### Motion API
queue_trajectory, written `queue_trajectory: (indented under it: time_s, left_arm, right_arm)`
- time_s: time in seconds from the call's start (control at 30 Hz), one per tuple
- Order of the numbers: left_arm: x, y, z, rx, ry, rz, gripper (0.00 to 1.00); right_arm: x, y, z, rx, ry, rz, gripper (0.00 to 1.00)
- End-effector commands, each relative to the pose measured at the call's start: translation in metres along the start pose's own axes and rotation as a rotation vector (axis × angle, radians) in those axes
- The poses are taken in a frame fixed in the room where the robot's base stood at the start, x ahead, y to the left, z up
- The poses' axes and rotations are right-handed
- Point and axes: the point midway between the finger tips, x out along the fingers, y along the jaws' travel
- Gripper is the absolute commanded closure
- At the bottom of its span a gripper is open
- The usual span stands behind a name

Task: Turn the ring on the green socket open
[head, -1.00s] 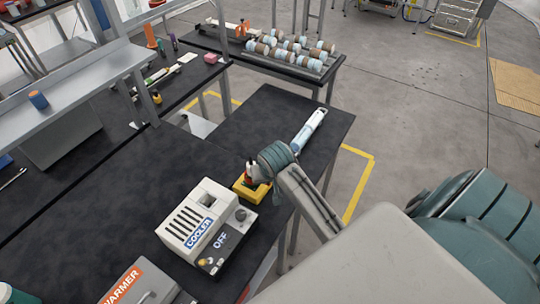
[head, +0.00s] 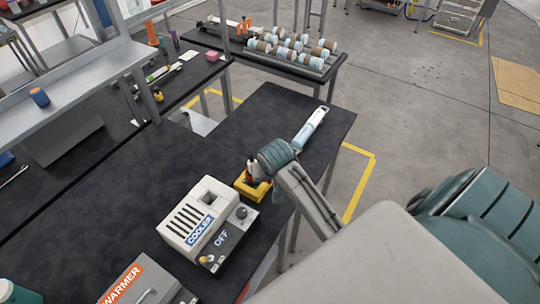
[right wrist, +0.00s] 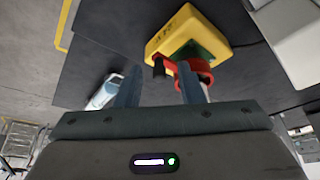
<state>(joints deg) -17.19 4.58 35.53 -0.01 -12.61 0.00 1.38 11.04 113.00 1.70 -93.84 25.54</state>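The yellow block (right wrist: 186,34) carries the green socket (right wrist: 192,52), seen in the right wrist view. A red ring (right wrist: 196,66) with a dark knob (right wrist: 159,67) sits at the socket. My right gripper (right wrist: 160,82) is open, with its two fingers apart. The knob shows between the fingertips, and the right finger overlaps the ring in the picture; I cannot tell whether they touch. In the head view the yellow block (head: 247,190) stands behind the cooler, partly hidden by my right gripper (head: 262,180). My left gripper is not in view.
The white cooler (head: 190,215), marked OFF, stands close to the yellow block. A blue-and-white tube (head: 309,128) lies farther along the black bench (head: 120,185). The warmer (head: 140,285) is at the near edge. The bench left of the cooler is clear.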

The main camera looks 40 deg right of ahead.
Motion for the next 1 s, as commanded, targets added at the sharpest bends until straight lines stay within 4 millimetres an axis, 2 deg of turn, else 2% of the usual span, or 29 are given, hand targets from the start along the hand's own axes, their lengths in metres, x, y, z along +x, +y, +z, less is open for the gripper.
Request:
queue_trajectory:
  time_s: [0.17,0.43,0.5,0.7,1.0]
  left_arm:
    - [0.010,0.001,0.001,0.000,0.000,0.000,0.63]
    - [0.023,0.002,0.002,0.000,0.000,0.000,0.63]
    - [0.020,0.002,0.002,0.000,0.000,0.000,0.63]
    - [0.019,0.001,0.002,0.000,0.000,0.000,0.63]
    - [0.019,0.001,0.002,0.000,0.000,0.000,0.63]
  right_arm:
    - [-0.023,-0.001,0.000,0.000,0.007,-0.003,0.65]
    - [-0.077,-0.001,0.000,0.000,0.006,-0.003,0.65]
    - [-0.090,-0.001,-0.001,0.000,0.004,-0.003,0.65]
    - [-0.105,-0.001,0.000,0.000,0.002,-0.001,0.65]
    - [-0.105,-0.001,0.000,0.000,0.001,0.000,0.65]
